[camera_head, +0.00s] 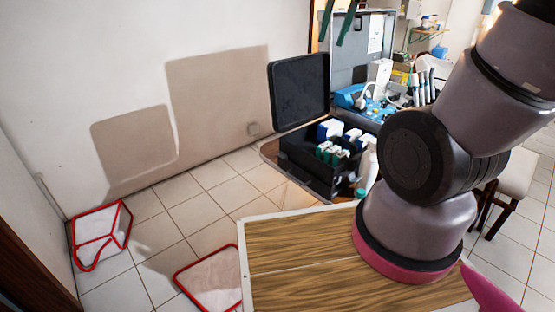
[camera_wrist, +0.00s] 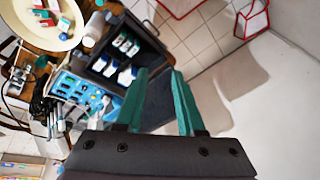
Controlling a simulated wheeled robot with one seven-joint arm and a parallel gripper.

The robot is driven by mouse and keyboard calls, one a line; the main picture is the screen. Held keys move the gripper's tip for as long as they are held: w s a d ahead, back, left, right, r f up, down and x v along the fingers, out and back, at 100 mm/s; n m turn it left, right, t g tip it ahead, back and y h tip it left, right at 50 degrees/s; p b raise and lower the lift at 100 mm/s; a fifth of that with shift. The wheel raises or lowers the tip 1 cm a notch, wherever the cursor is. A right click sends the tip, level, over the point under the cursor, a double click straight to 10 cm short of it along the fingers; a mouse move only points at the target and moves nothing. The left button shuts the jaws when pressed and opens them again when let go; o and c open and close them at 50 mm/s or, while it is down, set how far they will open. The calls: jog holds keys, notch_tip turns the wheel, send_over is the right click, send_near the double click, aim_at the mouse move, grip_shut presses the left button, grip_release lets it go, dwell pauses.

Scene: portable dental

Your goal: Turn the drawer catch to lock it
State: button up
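My gripper (camera_wrist: 160,72) shows two teal fingers that stand apart with nothing between them. Its fingertips also hang into the top of the head view (camera_head: 333,41). In the head view a black case (camera_head: 308,172) stands open, with white and blue boxes and small bottles inside. Its dark lid (camera_head: 299,91) is raised. The black case also shows in the wrist view (camera_wrist: 152,62), just beyond and left of the fingers. I cannot make out the drawer or its catch in either view.
A grey case (camera_head: 348,62) holding blue equipment (camera_head: 357,97) stands behind the black case. A cream bowl (camera_wrist: 62,38) and a white bottle (camera_wrist: 95,28) are at the wrist view's upper left. A wooden tabletop (camera_head: 300,262) is in front. The tiled floor at left has red-edged items (camera_head: 101,236).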

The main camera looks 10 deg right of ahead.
jog(key=w+a+f+n+g+h, duration=0.15)
jog(key=w+a+f+h, duration=0.25)
jog(key=w+f, duration=0.55)
jog(key=w+a+f+n+g+h, duration=0.1)
jog(key=w+a+f+g+h, duration=0.35)
jog(key=f, duration=0.75)
jog(key=w+a+f+n+t+h, duration=0.25)
jog(key=w+f+h, duration=0.25)
jog(key=f, duration=0.7)
jog(key=n+t+h, duration=0.3)
jog(key=n+t, duration=0.1)
jog(key=t, duration=0.5)
send_near(282, 156)
jog(key=x, duration=0.7)
jog(key=shift+w+d+f, duration=0.2)
jog(key=shift+w, duration=0.1)
grip_shut()
